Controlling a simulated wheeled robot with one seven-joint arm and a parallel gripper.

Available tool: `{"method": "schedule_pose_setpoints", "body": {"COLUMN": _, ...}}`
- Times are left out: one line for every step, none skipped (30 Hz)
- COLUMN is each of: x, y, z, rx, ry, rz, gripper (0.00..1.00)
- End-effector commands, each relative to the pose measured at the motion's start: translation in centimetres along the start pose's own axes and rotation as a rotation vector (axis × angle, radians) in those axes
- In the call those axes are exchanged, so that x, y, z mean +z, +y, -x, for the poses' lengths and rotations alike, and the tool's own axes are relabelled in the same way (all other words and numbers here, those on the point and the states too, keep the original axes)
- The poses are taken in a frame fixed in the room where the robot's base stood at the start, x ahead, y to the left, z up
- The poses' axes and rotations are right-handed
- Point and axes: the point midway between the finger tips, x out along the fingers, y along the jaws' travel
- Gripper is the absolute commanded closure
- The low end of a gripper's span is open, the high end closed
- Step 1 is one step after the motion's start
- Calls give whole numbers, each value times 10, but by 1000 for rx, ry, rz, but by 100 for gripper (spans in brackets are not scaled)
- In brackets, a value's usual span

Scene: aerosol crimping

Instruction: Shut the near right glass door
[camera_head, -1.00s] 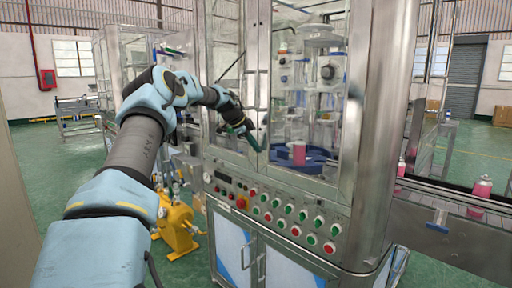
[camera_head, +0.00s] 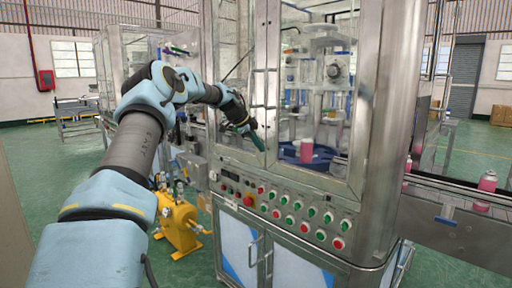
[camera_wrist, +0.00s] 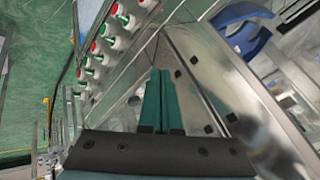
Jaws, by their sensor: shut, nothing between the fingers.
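The near right glass door (camera_head: 318,85) is the metal-framed clear panel on the front of the crimping machine, above the button panel. It looks about flush with the machine front, but I cannot tell whether it is fully shut. My gripper (camera_head: 258,143) is shut and empty, at the lower left edge of this door, near the upright between the two front doors. In the wrist view its green fingers (camera_wrist: 161,80) are together, pointing at a bright metal frame strip (camera_wrist: 205,85). I cannot tell whether they touch it.
Below the doors is a sloped panel of red and green buttons (camera_head: 290,213). Behind the glass, a pink can (camera_head: 306,150) stands by a blue turntable (camera_head: 289,153). A conveyor (camera_head: 455,215) with another pink can (camera_head: 487,182) runs at the right. A yellow pump (camera_head: 180,225) stands on the floor at left.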

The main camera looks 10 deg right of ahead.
Motion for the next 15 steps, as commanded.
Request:
{"method": "schedule_pose_setpoints", "body": {"x": -1, "y": 1, "z": 0, "rx": 2, "ry": -2, "rz": -1, "gripper": 100}}
{"method": "schedule_pose_setpoints", "body": {"x": 0, "y": 0, "z": 3, "rx": 0, "ry": -3, "rz": -1, "gripper": 100}}
{"method": "schedule_pose_setpoints", "body": {"x": 2, "y": -1, "z": 8, "rx": -1, "ry": -4, "rz": 0, "gripper": 100}}
{"method": "schedule_pose_setpoints", "body": {"x": 3, "y": -2, "z": 11, "rx": -1, "ry": -4, "rz": 0, "gripper": 100}}
{"method": "schedule_pose_setpoints", "body": {"x": 3, "y": -2, "z": 15, "rx": 0, "ry": -4, "rz": 0, "gripper": 100}}
{"method": "schedule_pose_setpoints", "body": {"x": 4, "y": -3, "z": 19, "rx": 0, "ry": -4, "rz": 0, "gripper": 100}}
{"method": "schedule_pose_setpoints", "body": {"x": 5, "y": -4, "z": 22, "rx": 0, "ry": -5, "rz": 0, "gripper": 100}}
{"method": "schedule_pose_setpoints", "body": {"x": 6, "y": -5, "z": 26, "rx": 0, "ry": -5, "rz": 0, "gripper": 100}}
{"method": "schedule_pose_setpoints", "body": {"x": 7, "y": -6, "z": 31, "rx": 0, "ry": -5, "rz": 0, "gripper": 100}}
{"method": "schedule_pose_setpoints", "body": {"x": 8, "y": -7, "z": 35, "rx": 0, "ry": -5, "rz": 1, "gripper": 100}}
{"method": "schedule_pose_setpoints", "body": {"x": 9, "y": -8, "z": 39, "rx": 1, "ry": -5, "rz": 1, "gripper": 100}}
{"method": "schedule_pose_setpoints", "body": {"x": 10, "y": -10, "z": 45, "rx": 0, "ry": -6, "rz": 1, "gripper": 100}}
{"method": "schedule_pose_setpoints", "body": {"x": 11, "y": -10, "z": 49, "rx": -1, "ry": -6, "rz": 0, "gripper": 100}}
{"method": "schedule_pose_setpoints", "body": {"x": 12, "y": -12, "z": 54, "rx": 0, "ry": -6, "rz": 0, "gripper": 100}}
{"method": "schedule_pose_setpoints", "body": {"x": 13, "y": -13, "z": 60, "rx": -1, "ry": -6, "rz": 0, "gripper": 100}}
